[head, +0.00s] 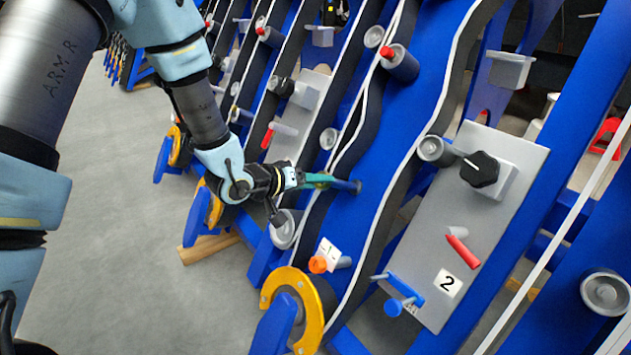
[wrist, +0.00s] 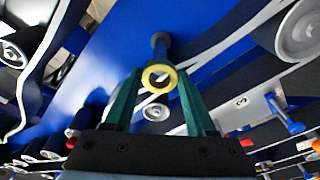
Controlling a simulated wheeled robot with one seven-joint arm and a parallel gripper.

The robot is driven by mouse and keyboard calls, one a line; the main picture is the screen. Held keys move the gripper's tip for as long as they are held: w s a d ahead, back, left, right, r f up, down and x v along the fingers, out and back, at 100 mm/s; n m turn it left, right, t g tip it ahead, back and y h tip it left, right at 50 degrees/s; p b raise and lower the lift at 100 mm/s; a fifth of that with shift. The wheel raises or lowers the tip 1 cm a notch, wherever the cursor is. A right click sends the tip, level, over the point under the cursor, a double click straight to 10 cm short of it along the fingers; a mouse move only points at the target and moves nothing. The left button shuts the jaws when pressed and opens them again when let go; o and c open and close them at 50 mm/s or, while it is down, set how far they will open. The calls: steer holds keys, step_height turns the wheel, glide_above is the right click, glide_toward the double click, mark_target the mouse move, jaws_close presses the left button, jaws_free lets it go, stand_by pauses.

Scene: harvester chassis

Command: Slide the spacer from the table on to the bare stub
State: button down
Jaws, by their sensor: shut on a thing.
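The spacer (wrist: 147,79) shows in the wrist view as a yellow ring with an open hole. My gripper (wrist: 160,74) is shut on it, with one green finger on each side. The bare stub (wrist: 160,45) is a dark blue peg standing out from the blue panel just behind the ring. I cannot tell whether the ring is around the stub's end or only in front of it. In the head view my gripper (head: 327,181) points right, its tips close to the stub (head: 353,186). The spacer is too small to make out there.
An orange-capped peg (head: 318,264) by label 1 sits below the gripper. A grey plate (head: 430,308) to the right carries a black knob (head: 480,168), a red peg (head: 462,250) and a blue handle (head: 398,296). Dark belts and rollers flank the blue panel. Grey floor lies open at left.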

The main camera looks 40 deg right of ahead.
mark_target(346, 188)
steer(key=shift+d, duration=0.1)
steer(key=shift+s+a+f+b+x, duration=0.15)
steer(key=shift+b+x, duration=0.45)
steer(key=shift+x, duration=1.35)
steer(key=shift+s+f+b+x, duration=0.15)
steer(key=shift+b+x, duration=0.45)
steer(key=shift+x, duration=1.35)
steer(key=shift+s+a+f+b+x, duration=0.15)
steer(key=shift+b+x, duration=0.45)
steer(key=shift+x, duration=1.3)
steer(key=shift+c, duration=0.7)
jaws_free()
steer(key=shift+d, duration=0.1)
steer(key=shift+w+f, duration=0.1)
steer(key=p+v, duration=0.2)
steer(key=v, duration=0.7)
steer(key=shift+a+r, duration=0.3)
steer(key=shift+a, duration=0.05)
steer(key=shift+a+r, duration=0.15)
steer(key=shift+a, duration=0.3)
steer(key=shift+s, duration=0.2)
